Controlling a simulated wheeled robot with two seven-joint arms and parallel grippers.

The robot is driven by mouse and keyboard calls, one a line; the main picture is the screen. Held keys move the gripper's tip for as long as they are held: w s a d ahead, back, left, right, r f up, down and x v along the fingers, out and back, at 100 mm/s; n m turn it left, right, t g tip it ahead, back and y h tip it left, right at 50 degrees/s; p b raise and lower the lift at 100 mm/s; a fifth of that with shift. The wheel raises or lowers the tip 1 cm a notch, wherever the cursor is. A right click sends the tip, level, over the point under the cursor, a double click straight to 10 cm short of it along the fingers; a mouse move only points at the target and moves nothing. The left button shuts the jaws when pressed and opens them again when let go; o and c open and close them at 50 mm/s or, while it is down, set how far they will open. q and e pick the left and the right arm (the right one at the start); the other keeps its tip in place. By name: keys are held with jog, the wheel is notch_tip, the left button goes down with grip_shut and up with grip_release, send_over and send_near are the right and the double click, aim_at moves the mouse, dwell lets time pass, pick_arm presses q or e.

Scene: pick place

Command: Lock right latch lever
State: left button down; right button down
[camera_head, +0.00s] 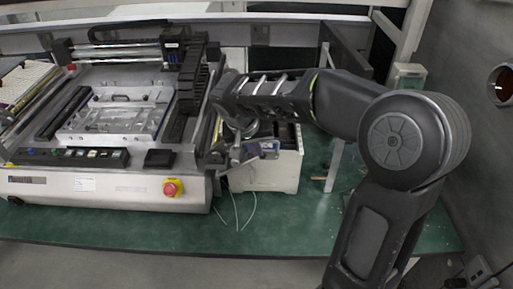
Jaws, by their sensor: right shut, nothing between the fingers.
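A grey bench machine (130,192) stands at the left, with a metal fixture plate (115,118) on its bed. My right arm reaches in from the right, and its dark gripper (236,128) is at the machine's right side. The gripper is shut and holds nothing. Small metal and bluish parts (263,149) show just below it, beside the machine's right front corner. I cannot make out the right latch lever clearly among them, nor whether the gripper touches it. My left gripper is not in view.
A white box (275,172) stands right of the machine, under my right forearm. A red emergency button (172,187) is on the machine's front. Thin cables hang in front of the box. The green table (290,222) is bare along its front right. A grey wall bounds the right.

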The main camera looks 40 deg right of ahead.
jog(key=s+d+f+m+t+y+b, duration=0.1)
jog(key=s+d+f+t+y+b, duration=0.2)
jog(key=f+b, duration=0.6)
jog(key=d+y+b, duration=0.1)
jog(key=b, duration=0.2)
jog(key=shift+s+f, duration=0.2)
jog(key=shift+f, duration=0.05)
jog(key=shift+s+d+f, duration=0.1)
jog(key=shift+f, duration=0.05)
